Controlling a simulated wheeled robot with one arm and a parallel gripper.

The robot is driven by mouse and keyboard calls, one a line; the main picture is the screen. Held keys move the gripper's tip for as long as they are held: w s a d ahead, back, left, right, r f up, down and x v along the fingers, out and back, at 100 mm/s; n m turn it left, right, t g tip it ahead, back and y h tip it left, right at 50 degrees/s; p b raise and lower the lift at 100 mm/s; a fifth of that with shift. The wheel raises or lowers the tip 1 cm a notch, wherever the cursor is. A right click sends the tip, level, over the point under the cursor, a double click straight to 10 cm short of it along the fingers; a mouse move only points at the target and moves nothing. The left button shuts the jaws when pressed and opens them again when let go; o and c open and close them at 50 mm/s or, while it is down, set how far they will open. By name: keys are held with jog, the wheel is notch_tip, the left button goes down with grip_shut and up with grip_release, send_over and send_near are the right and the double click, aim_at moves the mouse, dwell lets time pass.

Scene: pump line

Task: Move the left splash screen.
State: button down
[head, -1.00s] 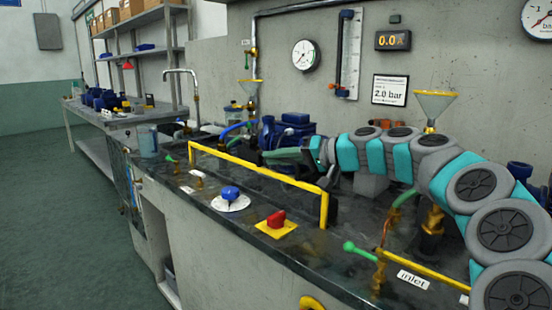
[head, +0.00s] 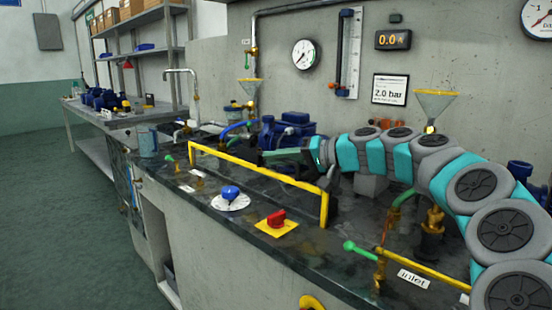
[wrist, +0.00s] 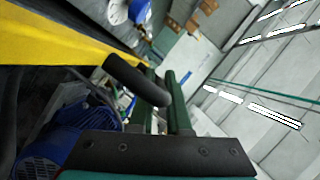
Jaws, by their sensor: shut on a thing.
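The left splash screen is a yellow frame (head: 255,167) standing upright along the front of the dark bench in the head view. Its yellow bar (wrist: 50,48) fills the upper left of the wrist view. A black rounded handle (wrist: 132,77) sticks out beside that bar and crosses my fingers. My gripper (head: 270,156) is just behind the frame's top bar, reaching in from the right. In the wrist view its dark green fingers are close together and shut on the handle. The exact contact is partly hidden by the handle.
A blue pump (head: 285,133) stands close behind my gripper. A blue knob (head: 230,192) and a red knob (head: 276,217) sit on the bench in front of the frame. A green-handled valve (head: 358,250) and an inlet label (head: 413,279) are at the right. The floor at left is clear.

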aim_at(277, 174)
notch_tip(277, 174, down, 4)
jog(key=b, duration=0.2)
jog(key=shift+f+b, duration=0.15)
jog(key=shift+b, duration=0.25)
jog(key=c, duration=0.9)
grip_release()
jog(key=shift+d, duration=0.1)
jog(key=shift+v, duration=3.85)
